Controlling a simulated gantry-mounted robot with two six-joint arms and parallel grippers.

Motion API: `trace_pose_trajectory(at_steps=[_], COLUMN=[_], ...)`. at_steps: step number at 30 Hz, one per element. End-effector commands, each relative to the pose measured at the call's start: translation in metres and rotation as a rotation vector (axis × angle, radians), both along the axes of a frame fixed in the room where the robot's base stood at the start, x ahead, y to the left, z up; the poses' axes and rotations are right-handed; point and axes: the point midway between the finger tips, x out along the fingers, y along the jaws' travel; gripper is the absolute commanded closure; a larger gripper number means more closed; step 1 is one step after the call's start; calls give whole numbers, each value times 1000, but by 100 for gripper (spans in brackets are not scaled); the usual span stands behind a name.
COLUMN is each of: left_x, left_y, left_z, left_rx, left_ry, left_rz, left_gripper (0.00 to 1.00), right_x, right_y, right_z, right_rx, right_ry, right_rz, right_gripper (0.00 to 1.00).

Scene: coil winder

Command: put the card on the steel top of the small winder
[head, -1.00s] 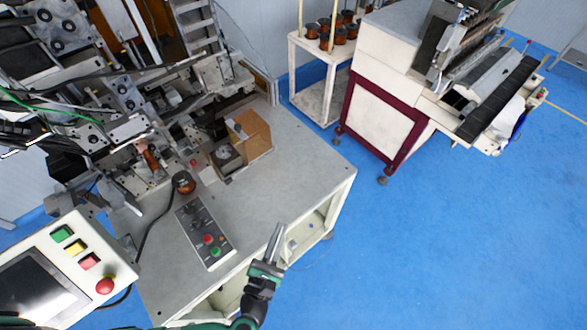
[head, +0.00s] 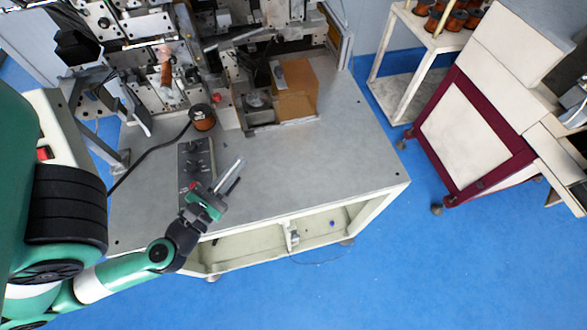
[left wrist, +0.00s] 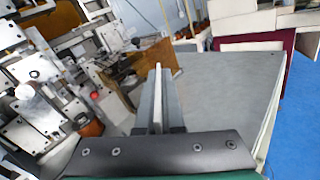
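The winder's grey steel top (head: 300,165) fills the middle of the head view and also shows in the left wrist view (left wrist: 225,85). My left gripper (head: 240,163) is above the front part of this top, beside the control panel (head: 195,165). Its two slim grey fingers (left wrist: 160,70) point away from me over the top and look close together, with a thin pale strip between them in the left wrist view. I cannot tell whether that strip is part of a finger. I do not clearly see a card. My right gripper is not in view.
Winding machinery (head: 165,75) and a copper spool (head: 202,117) stand at the back left. A brown box (head: 297,92) stands at the back. The right side of the top is clear. A white-and-maroon cabinet (head: 470,130) stands apart on the blue floor.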

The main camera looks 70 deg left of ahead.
Motion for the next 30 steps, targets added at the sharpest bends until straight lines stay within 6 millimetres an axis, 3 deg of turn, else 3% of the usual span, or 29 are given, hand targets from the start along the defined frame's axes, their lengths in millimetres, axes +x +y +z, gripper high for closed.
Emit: trace_pose_trajectory(at_steps=[7, 12, 13, 19, 21, 26, 30], left_x=[4, 20, 30, 85, 96, 115, 120], left_y=[3, 13, 16, 40, 45, 54, 56], left_z=[-1, -7, -9, -37, -64, -87, -90], left_rx=[-2, 1, 0, 1, 1, 0, -1], left_ry=[-1, -4, -6, -6, -3, -1, -1], left_rz=[8, 14, 9, 2, 1, 2, 1], left_gripper=[100, 100, 100, 100, 100, 100, 100], right_x=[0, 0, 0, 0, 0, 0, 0], right_y=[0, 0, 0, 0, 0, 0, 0], right_z=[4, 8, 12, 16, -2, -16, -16], right_rx=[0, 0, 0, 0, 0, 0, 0], right_ry=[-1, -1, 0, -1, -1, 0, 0], right_rz=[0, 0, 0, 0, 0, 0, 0], right_gripper=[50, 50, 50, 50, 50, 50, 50])
